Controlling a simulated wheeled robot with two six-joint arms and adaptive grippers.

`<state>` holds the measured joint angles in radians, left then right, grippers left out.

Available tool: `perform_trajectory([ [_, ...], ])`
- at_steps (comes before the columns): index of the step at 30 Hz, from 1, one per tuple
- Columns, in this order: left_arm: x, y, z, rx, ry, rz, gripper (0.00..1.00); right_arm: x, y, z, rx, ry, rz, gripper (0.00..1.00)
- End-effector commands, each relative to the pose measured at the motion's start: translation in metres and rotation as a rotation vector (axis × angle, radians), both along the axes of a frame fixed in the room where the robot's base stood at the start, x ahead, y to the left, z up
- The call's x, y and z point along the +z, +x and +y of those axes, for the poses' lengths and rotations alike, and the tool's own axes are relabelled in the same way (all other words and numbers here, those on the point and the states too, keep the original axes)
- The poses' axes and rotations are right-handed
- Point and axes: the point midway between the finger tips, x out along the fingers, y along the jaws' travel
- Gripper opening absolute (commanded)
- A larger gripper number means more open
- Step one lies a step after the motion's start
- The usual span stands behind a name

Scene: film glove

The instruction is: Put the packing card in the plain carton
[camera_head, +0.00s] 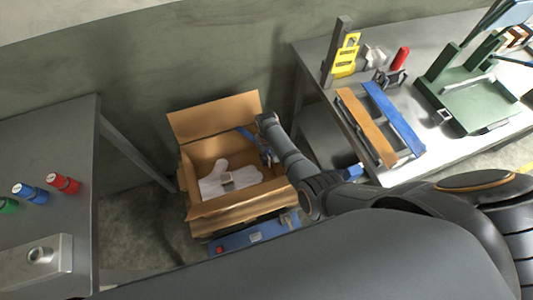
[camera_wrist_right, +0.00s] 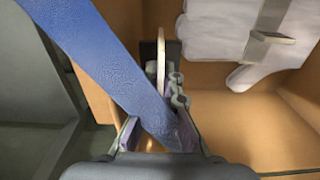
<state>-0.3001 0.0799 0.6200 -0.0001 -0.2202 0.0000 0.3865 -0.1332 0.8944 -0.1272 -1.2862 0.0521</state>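The plain carton (camera_head: 240,207) stands open, its back flap raised, and a white glove (camera_head: 214,180) with a small tag lies inside. My right gripper (camera_head: 268,152) is over the carton's right side. A flat blue strip (camera_head: 245,134), which looks like the packing card, sticks out from it to the left. In the right wrist view the blue strip (camera_wrist_right: 110,65) runs down between the fingers of my right gripper (camera_wrist_right: 158,132), which appear shut on its lower end. The glove (camera_wrist_right: 220,35) lies to the right there. My left gripper is out of view.
A left table (camera_head: 75,130) holds red, blue and green cylinders and a metal block. A right table (camera_head: 315,60) holds orange and blue boards, a yellow tag, a red cylinder and a green fixture (camera_head: 480,100). The carton rests on a blue unit (camera_head: 255,238).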

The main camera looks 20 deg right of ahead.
Motion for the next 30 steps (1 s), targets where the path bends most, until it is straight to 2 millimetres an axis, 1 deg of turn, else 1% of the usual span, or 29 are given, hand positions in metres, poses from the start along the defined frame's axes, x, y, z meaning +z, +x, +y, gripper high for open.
perform_trajectory([
  [3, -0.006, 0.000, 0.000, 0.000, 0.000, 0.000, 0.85, -0.007, 0.000, 0.000, 0.000, 0.000, 0.000, 0.00],
  [23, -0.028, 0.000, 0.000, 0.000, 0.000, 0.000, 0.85, -0.033, 0.000, 0.000, 0.000, 0.000, 0.001, 0.00],
  [30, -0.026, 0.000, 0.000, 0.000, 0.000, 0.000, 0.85, -0.032, 0.000, 0.000, 0.000, 0.000, 0.000, 0.32],
])
